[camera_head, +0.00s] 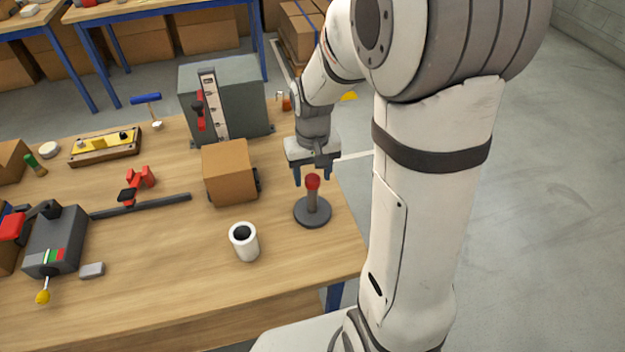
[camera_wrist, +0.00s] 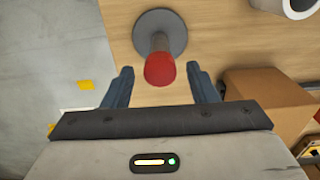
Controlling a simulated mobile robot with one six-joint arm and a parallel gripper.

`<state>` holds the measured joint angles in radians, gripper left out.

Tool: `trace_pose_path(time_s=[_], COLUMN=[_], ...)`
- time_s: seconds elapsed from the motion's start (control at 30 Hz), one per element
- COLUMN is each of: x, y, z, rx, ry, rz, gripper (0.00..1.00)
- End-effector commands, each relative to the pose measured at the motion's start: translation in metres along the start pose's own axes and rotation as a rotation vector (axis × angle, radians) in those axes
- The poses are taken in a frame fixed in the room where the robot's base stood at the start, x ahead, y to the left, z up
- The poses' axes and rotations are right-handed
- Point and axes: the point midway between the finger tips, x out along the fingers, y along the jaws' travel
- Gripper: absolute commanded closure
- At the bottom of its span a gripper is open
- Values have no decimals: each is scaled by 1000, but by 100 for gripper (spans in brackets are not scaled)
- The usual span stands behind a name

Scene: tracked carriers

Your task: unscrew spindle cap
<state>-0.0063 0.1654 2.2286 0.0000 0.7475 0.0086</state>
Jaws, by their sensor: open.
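The spindle (camera_head: 313,209) stands upright on a dark round base near the table's right edge. A red cap (camera_head: 312,181) sits on its top. My gripper (camera_head: 312,177) is open, pointing down, with its fingers close around or just above the cap; the head view does not settle the height. In the wrist view the red cap (camera_wrist: 160,70) lies between my two open blue-grey fingers (camera_wrist: 163,85), apart from both. The spindle's grey base (camera_wrist: 160,35) shows beyond it. Nothing is in the fingers.
A cardboard box (camera_head: 229,172) stands left of the spindle, with a white cup (camera_head: 244,241) in front of it. A grey cabinet (camera_head: 235,95) stands behind the box. A clamp (camera_head: 138,188) and a grey machine (camera_head: 57,242) are farther left. The table's front middle is clear.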

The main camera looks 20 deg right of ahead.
Motion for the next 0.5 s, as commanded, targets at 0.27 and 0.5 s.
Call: trace_pose_path(time_s=[0.27,0.5], x=[0,0], y=[0,0], z=[0,0], rx=[-1,-3], ry=[0,0], rz=[0,0], gripper=[67,86])
